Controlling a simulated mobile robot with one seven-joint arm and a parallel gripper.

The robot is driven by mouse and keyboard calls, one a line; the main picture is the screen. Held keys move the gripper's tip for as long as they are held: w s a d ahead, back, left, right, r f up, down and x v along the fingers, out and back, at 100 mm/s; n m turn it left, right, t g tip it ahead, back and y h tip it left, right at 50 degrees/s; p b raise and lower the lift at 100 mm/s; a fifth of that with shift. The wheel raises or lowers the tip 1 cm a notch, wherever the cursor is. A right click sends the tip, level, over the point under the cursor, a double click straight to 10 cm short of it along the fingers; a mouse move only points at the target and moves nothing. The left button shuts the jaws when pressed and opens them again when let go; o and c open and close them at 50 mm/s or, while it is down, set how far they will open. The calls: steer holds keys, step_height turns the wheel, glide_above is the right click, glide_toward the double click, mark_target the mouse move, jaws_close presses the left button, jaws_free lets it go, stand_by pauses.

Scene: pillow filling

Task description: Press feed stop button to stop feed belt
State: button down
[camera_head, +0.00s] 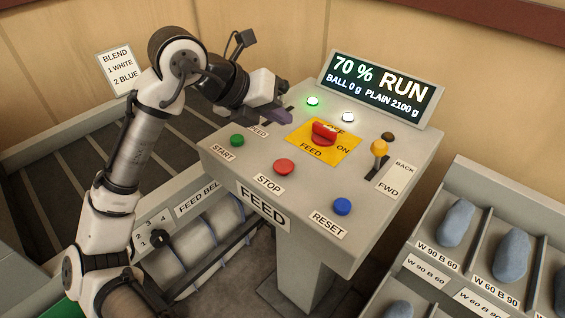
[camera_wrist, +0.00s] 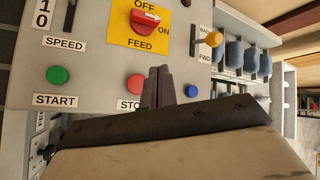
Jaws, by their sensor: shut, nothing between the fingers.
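The red stop button (camera_head: 284,166) is on the grey feed console (camera_head: 225,160), above a STOP label, between the green start button (camera_head: 237,140) and the blue reset button (camera_head: 342,206). My gripper (camera_head: 284,117) is above the console's back left part, its fingers shut and empty. In the wrist view the fingers (camera_wrist: 159,72) are just right of the stop button (camera_wrist: 136,84) and partly cover its label. Any gap to the console is hard to judge. The feed belt (camera_head: 200,235) is below the console. The display (camera_head: 381,88) reads 70 % RUN, BALL 0 g, PLAIN 2100 g.
A red feed knob (camera_head: 324,132) stands on a yellow plate, its pointer towards ON in the wrist view. A yellow-topped lever (camera_head: 379,148) rises right of it. A green lamp (camera_head: 313,101) is lit. A rack (camera_head: 480,170) with blue-grey pieces stands at right.

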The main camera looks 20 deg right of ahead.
mark_target(279, 167)
steer(key=shift+f+b, duration=3.15)
steer(key=shift+f, duration=1.25)
steer(key=shift+f+b, duration=0.4)
steer(key=shift+b, duration=0.1)
steer(key=shift+f+b, duration=0.5)
steer(key=shift+f, duration=0.05)
steer(key=shift+r, duration=0.1)
steer(key=shift+r+p, duration=0.6)
steer(key=shift+r, duration=0.3)
steer(key=shift+r+p, duration=1.7)
steer(key=shift+r, duration=0.8)
